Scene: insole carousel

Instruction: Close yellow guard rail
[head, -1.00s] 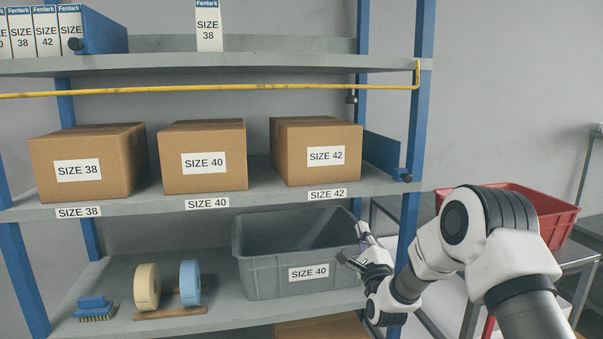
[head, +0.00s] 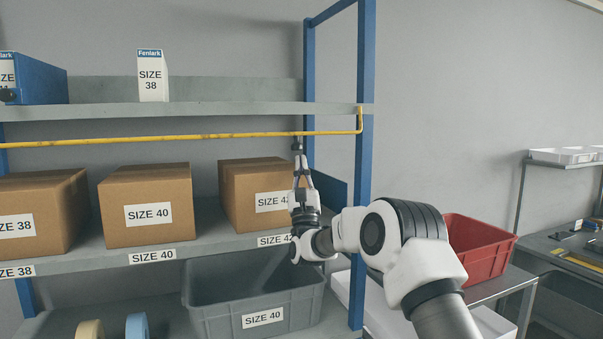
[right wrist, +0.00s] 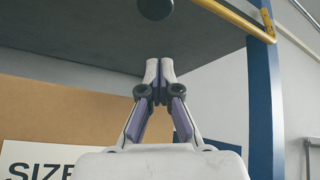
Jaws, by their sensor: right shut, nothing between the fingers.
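The yellow guard rail (head: 180,137) runs level across the front of the rack, just below the upper shelf. Its right end bends up near the blue right post (head: 365,190). The bent end also shows at the top right of the right wrist view (right wrist: 240,20). My right gripper (head: 298,150) points up, shut and empty, just below the rail in the head view; I cannot tell whether it touches it. In the right wrist view its fingertips (right wrist: 159,62) meet, apart from the rail. A dark round knob (right wrist: 155,8) is above them. My left gripper is out of view.
The upper shelf (head: 230,110) is above the gripper. A SIZE 42 carton (head: 245,190) stands close to its left, with SIZE 40 (head: 150,190) farther left. A grey bin (head: 215,305) is below. A red bin (head: 475,250) stands to the right of the rack.

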